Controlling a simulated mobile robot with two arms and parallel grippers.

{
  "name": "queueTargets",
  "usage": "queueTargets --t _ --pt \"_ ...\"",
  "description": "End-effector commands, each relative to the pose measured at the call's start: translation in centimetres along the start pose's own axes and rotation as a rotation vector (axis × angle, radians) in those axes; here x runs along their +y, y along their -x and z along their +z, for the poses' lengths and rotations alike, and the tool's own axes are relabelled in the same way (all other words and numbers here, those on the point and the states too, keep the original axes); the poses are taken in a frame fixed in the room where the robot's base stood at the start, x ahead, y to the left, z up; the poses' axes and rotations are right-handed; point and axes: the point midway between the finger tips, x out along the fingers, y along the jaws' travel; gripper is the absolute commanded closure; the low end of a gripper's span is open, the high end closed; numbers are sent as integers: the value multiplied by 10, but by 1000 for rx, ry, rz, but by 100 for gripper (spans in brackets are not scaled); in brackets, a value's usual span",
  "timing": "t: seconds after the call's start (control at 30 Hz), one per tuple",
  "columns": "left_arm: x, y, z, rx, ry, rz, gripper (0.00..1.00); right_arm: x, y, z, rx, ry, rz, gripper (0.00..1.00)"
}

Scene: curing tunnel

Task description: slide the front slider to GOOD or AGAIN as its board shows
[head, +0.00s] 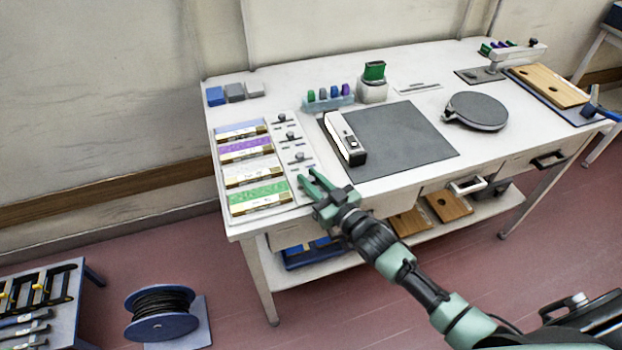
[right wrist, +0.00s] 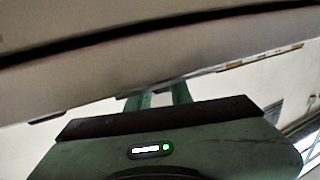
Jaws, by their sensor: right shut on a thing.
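A white panel (head: 313,168) at the left front of the table bears a column of boards and a column of sliders with dark knobs. The front board (head: 258,196) is green with speckles; its print is too small to read. My right gripper (head: 308,178) is at the front end of the slider column, its fingers shut on the front slider's knob, which they largely hide. I cannot tell which end of its slot the knob is at. In the right wrist view, the fingers (right wrist: 160,97) reach up under a pale edge, and the knob is not visible. My left gripper is not in view.
Behind the front board lie a white board (head: 252,173), a purple board (head: 245,148) and a blue board (head: 240,130). A white and black device (head: 344,138) stands on a grey mat (head: 405,138) right of the sliders. A round dark disc (head: 477,110) is farther right.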

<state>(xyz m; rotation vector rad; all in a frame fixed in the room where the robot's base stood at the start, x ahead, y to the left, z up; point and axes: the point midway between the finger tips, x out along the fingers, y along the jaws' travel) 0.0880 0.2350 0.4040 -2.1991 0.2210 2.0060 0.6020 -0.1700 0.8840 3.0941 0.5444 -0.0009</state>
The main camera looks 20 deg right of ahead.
Motion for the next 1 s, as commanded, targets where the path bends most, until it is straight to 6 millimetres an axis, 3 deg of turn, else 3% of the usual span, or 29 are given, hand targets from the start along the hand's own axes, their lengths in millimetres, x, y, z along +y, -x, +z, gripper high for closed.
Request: queueTargets --t 0.3,0.53,0.57,0.63,1.0 --pt "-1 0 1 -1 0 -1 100 25 8 0 -1 3 0 100" --pt "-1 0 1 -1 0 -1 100 27 8 0 0 1 2 100" --pt "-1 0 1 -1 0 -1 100 27 8 0 0 1 3 76" --pt "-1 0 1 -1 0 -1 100 27 8 0 0 1 3 57" --pt "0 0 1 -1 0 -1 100 25 12 1 -1 0 1 57"
